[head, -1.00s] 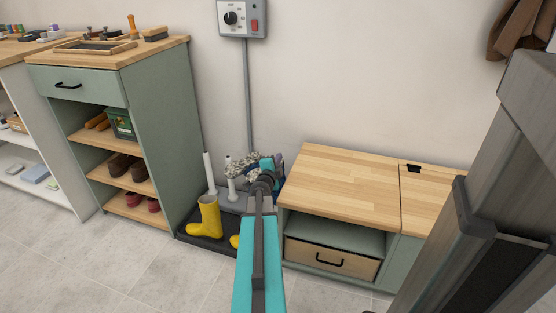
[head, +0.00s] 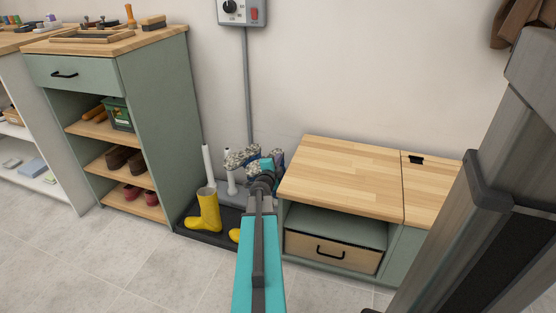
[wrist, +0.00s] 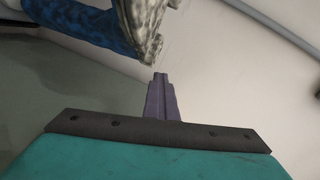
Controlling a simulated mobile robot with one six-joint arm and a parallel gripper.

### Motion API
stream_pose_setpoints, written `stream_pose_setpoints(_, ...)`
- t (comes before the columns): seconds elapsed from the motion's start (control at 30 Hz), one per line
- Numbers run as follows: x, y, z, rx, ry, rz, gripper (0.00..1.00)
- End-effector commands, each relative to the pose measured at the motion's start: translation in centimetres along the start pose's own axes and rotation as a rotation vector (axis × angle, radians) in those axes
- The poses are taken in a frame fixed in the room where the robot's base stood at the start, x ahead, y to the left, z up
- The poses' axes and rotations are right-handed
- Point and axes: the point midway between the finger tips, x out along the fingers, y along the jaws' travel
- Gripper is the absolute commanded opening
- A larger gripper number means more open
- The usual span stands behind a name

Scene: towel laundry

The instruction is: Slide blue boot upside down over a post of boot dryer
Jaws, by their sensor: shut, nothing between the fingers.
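A blue boot (head: 278,158) shows beyond my gripper in the head view, partly hidden by the wrist. In the wrist view its blue surface (wrist: 82,22) lies at the upper left, with a grey mottled part (wrist: 145,25) adjoining it; I cannot tell if that is the same boot. The boot dryer (head: 220,188) stands in the corner with white upright posts (head: 208,165). My gripper (wrist: 160,78) is shut and empty, its tips just below the mottled part. In the head view my arm hides the gripper's fingers and part of the dryer.
A yellow boot (head: 205,212) stands on a dark tray (head: 188,232), with another yellow piece half hidden by my arm. A green shelf unit (head: 160,120) borders the left, a wood-topped bench (head: 340,180) the right. The floor in front is clear.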

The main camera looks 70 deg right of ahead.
Motion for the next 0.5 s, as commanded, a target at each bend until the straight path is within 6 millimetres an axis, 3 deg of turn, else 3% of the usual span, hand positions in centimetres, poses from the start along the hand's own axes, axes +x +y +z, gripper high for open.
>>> stream_pose_setpoints(0.3, 0.01, 0.04, 0.01, 0.0, 0.0, 0.0, 0.0)
stream_pose_setpoints(0.33, 0.01, 0.04, 0.01, 0.0, 0.0, 0.0, 0.02)
stream_pose_setpoints(0.43, 0.01, 0.04, 0.0, 0.0, 0.0, 0.0, 0.18)
stream_pose_setpoints(0.5, 0.01, 0.04, 0.01, 0.001, 0.0, 0.0, 0.2)
